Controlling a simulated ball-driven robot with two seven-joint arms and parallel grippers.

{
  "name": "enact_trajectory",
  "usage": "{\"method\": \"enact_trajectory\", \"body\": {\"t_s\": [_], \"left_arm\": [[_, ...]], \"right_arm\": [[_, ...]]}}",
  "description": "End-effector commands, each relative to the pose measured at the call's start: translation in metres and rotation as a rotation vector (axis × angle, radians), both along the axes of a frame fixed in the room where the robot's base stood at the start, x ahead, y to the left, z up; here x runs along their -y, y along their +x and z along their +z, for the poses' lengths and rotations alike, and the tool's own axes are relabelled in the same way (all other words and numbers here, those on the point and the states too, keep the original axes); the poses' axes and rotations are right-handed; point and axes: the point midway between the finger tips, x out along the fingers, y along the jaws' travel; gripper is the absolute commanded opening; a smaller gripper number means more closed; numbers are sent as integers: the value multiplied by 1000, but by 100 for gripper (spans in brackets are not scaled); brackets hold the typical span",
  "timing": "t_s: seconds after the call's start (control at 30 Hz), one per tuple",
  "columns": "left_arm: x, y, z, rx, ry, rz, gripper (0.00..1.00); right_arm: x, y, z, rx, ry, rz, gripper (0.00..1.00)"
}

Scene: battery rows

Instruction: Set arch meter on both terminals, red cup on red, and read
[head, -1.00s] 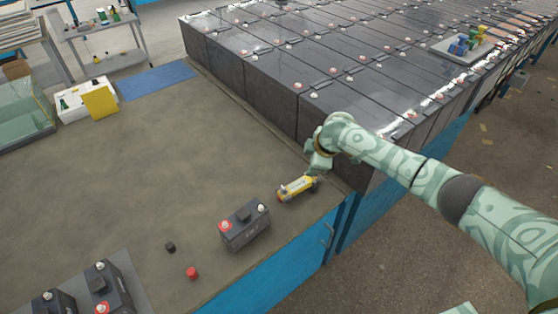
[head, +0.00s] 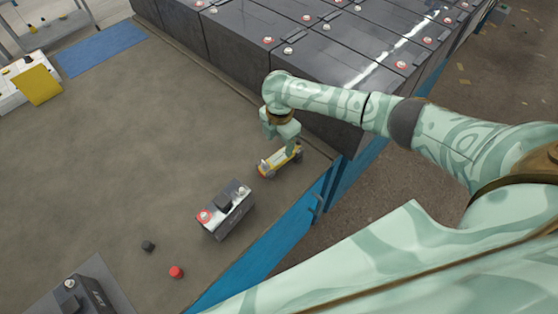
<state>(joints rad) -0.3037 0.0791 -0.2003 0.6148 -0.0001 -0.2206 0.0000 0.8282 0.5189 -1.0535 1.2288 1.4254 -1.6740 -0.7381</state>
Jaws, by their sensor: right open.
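The arch meter (head: 277,161), a small yellow piece with greyish ends, lies on the bench near its right edge. My right gripper (head: 289,146) is open and points down at the meter, overlapping its far side; I cannot tell whether they touch. A dark battery (head: 233,220) stands nearer, to the left of the meter. Its red terminal (head: 205,216) is at the left end of the top and its pale silver terminal (head: 242,191) at the right end. The meter's cups are too small to tell apart by colour. My left gripper is out of view.
A black cap (head: 148,246) and a red cap (head: 176,272) lie loose on the bench (head: 150,150). Another battery (head: 85,294) stands on a grey mat at lower left. Large battery rows (head: 240,60) border the bench behind my right arm. The bench's middle is clear.

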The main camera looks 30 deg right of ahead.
Motion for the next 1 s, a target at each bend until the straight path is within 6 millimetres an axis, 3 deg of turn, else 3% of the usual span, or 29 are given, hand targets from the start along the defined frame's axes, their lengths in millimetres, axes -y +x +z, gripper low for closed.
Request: {"method": "enact_trajectory", "body": {"t_s": [0.03,0.1,0.37,0.6,1.0], "left_arm": [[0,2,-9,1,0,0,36],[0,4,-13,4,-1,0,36],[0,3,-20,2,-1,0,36],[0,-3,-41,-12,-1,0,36],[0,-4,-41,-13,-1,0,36]], "right_arm": [[0,0,-15,-3,-1,-1,62],[0,0,-25,-2,-1,-1,62],[1,0,-42,0,-1,-2,62],[3,1,-82,-2,-1,-1,62],[3,1,-84,3,0,-2,62]]}}
